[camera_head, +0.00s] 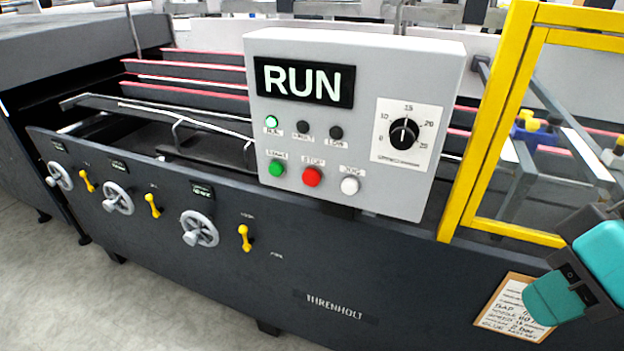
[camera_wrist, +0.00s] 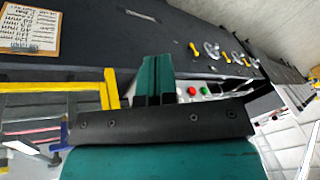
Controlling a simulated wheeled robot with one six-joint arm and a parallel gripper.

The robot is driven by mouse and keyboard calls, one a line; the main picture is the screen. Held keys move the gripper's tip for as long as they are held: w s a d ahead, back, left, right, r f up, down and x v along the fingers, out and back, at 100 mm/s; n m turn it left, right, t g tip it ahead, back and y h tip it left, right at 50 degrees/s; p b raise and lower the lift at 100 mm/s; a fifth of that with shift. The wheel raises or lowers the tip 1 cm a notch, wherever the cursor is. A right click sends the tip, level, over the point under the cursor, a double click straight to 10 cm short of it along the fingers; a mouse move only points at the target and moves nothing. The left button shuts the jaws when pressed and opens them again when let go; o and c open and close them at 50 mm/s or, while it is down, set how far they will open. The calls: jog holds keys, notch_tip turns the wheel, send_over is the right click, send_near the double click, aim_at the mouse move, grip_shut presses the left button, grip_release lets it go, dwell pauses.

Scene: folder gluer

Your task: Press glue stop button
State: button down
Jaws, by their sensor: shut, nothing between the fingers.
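A grey control box (camera_head: 357,58) with a display (camera_head: 304,83) reading RUN stands on the machine. Its lower row has a green button (camera_head: 277,168), a red button (camera_head: 312,177) labelled STOP and a white button (camera_head: 349,186). No label with the word glue is readable on the box. In the wrist view the red button (camera_wrist: 191,91) and green button (camera_wrist: 203,91) show just beside my teal finger. My gripper (camera_wrist: 156,78) is shut and empty. In the head view my gripper (camera_head: 553,299) is at the lower right, well away from the buttons.
A clipboard note (camera_head: 512,305) is on the dark machine front (camera_head: 400,270). Handwheels (camera_head: 199,229) and yellow levers (camera_head: 245,238) stick out at left.

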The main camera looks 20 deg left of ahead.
jog(key=w+a+f+t+h+b, duration=0.1)
jog(key=w+a+f+t, duration=0.1)
jog(key=w+a+f, duration=0.3)
jog(key=w+a+f+t+b, duration=0.1)
jog(key=w+a+f+t, duration=0.15)
jog(key=w, duration=0.55)
jog(key=n+t+y+b, duration=0.3)
jog(key=n+t+y, duration=0.1)
jog(key=n+t, duration=0.35)
send_near(311, 178)
notch_tip(311, 178, down, 3)
jog(key=s+a+n+y, duration=0.3)
jog(key=s+a+y, duration=0.1)
jog(key=a, duration=0.2)
jog(key=shift+s+n, duration=0.35)
jog(key=shift+s, duration=0.05)
jog(key=w+p, duration=0.9)
jog(key=shift+d+p, duration=0.3)
jog(key=shift+d, duration=0.15)
